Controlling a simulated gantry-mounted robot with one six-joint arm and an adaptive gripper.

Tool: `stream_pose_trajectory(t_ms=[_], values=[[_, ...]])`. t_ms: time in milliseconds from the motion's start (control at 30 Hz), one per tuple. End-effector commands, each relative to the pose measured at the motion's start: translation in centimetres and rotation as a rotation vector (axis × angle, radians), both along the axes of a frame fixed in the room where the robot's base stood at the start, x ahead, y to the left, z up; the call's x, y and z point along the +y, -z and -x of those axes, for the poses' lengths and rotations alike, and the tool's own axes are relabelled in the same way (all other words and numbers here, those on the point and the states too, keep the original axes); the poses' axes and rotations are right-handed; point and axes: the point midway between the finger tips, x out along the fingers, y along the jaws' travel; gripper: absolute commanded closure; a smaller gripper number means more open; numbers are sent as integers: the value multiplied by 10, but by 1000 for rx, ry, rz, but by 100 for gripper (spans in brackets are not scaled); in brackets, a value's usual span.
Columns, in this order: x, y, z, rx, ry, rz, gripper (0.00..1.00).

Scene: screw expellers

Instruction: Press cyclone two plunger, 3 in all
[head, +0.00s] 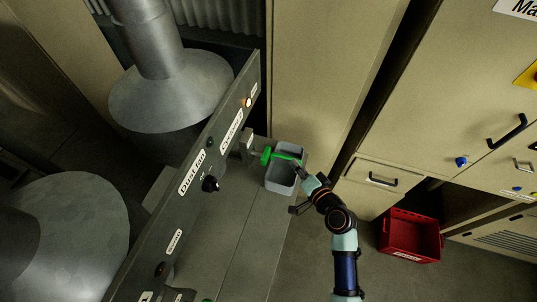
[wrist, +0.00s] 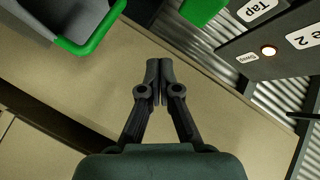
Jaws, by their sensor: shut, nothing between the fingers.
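A green knob-like part (head: 266,155) sticks out from the dark grey panel beside a grey bin (head: 280,181); it may be the cyclone two plunger. In the wrist view a green part (wrist: 200,8) shows at the top edge, cut off by the frame. The panel (wrist: 245,50) there carries a "Tap" label, a label ending in "e 2" and a lit lamp (wrist: 268,50). My gripper (wrist: 160,68) is shut and empty, apart from the green part and the panel. In the head view my gripper (head: 301,172) is by the bin's right side.
The bin (wrist: 60,15) has a green edge in the wrist view, at upper left. The long labelled panel (head: 190,185) runs diagonally, with metal cones (head: 170,90) behind it. Beige cabinets (head: 440,110) stand at right, and a red crate (head: 410,238) sits on the floor.

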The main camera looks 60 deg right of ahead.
Motion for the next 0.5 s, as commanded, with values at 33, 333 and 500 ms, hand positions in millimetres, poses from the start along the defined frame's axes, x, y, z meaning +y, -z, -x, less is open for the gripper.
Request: stream_pose_trajectory(t_ms=[33, 333, 500], values=[[2, -4, -9, -1, -4, -1, 100], [9, -2, -46, -1, -1, 0, 100], [11, -1, -55, 0, 1, 0, 100]])
